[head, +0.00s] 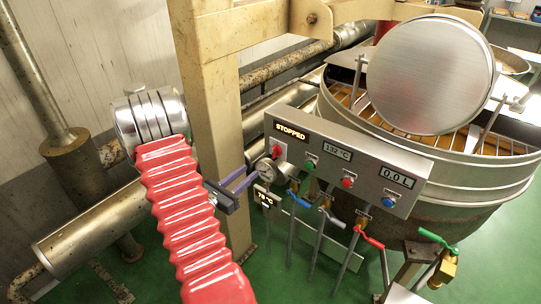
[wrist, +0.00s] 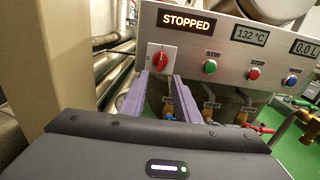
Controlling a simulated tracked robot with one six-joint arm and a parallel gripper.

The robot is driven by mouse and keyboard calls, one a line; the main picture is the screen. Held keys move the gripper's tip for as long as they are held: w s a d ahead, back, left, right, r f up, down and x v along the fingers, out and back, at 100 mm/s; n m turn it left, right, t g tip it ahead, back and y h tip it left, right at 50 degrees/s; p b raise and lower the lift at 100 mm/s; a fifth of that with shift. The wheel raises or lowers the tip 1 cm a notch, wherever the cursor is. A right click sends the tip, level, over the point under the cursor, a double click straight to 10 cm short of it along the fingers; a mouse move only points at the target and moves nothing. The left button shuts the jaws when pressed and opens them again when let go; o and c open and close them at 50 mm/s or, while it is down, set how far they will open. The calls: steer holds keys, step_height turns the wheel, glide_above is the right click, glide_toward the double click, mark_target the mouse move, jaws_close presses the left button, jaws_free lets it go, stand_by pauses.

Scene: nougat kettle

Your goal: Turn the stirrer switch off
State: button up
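The stirrer switch, a red rotary knob on a white plate (wrist: 160,60), sits at the left end of the grey control panel (head: 340,165); it also shows in the head view (head: 277,150). The display above it reads STOPPED (wrist: 186,22). My gripper (wrist: 160,85) has purple fingers that stand apart with nothing between them. In the wrist view its fingertips are just below the switch, one on either side of it. In the head view my gripper (head: 250,178) is left of and below the switch.
Green (wrist: 209,67), red (wrist: 253,73) and blue buttons (wrist: 291,80) are right of the switch. Valves with coloured handles and pipes hang below the panel. A beige post (head: 212,110) stands left of it. The large kettle (head: 480,180) is behind, its round lid (head: 430,75) raised.

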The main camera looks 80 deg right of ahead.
mark_target(273, 153)
steer(key=x, duration=1.3)
steer(key=shift+s+d, duration=0.2)
steer(key=shift+d, duration=0.15)
steer(key=shift+c, duration=0.5)
jaws_close()
steer(key=shift+a, duration=0.1)
